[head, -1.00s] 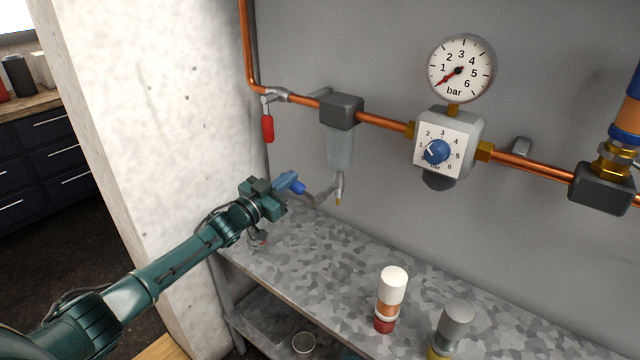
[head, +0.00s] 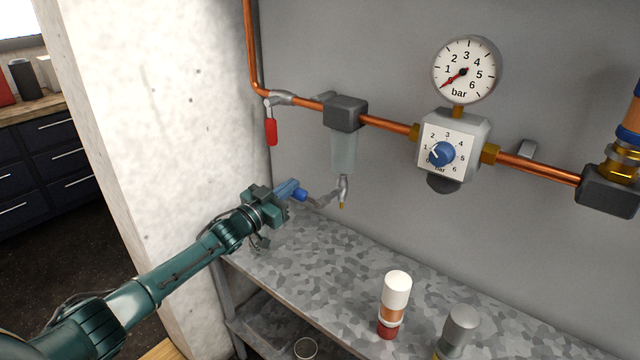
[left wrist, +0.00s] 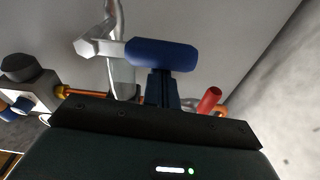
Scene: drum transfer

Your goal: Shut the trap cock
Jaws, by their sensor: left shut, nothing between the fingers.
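The trap cock (head: 343,188) is a silver fitting with a brass outlet under the clear trap bowl (head: 343,153). Its lever sticks out to the left and ends in a blue grip (head: 300,194). In the left wrist view the blue grip (left wrist: 162,55) lies crosswise just past my fingertips, with the silver lever running left from it. My left gripper (head: 287,187) is shut and empty, its tips at the blue grip; the wrist view shows them against or just short of it (left wrist: 164,82). I cannot tell if they touch. My right gripper is out of view.
A copper pipe (head: 385,122) runs along the wall with a red-handled valve (head: 271,131), a regulator with blue knob (head: 441,154) and a gauge (head: 466,70). A white-capped bottle (head: 396,290) and a grey-capped one (head: 461,325) stand on the metal bench (head: 320,270). A concrete pillar (head: 150,130) is on the left.

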